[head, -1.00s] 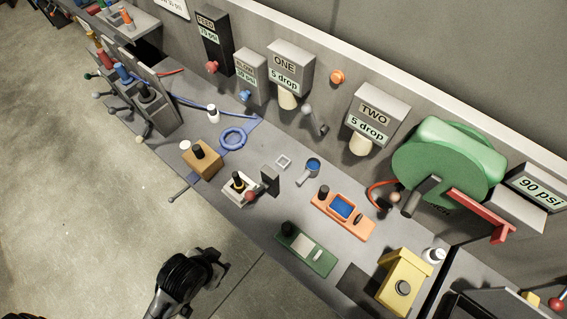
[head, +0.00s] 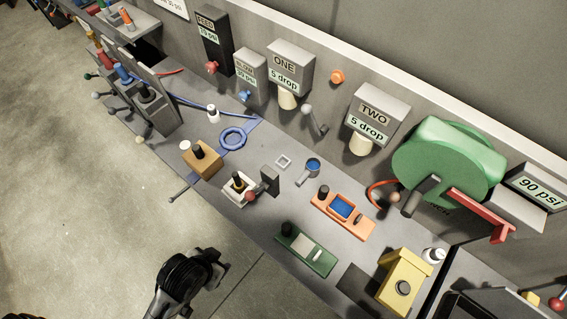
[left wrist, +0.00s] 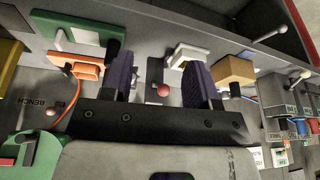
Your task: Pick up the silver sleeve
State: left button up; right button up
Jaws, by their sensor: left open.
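I cannot say for sure which piece is the silver sleeve. A small hollow silver square (head: 283,162) lies flat on the bench, between the grey upright block (head: 270,180) and the blue-topped scoop (head: 313,165). A pale strip also lies on the green board (head: 306,250). My left gripper (head: 217,262) is at the bottom of the head view, above the floor side of the bench's front edge and apart from these pieces. In the left wrist view its two dark fingers (left wrist: 160,82) are apart, with nothing held between them. The silver square cannot be made out there. My right gripper is not in view.
The orange tray (head: 352,226) and yellow box (head: 391,295) stand to the right. The white block (head: 238,196) and wooden block (head: 204,166) stand nearer the left. A green drum (head: 407,160) with a red handle juts out at the back. The floor at left is clear.

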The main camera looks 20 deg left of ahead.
pick_arm(q)
jog(key=o, duration=0.5)
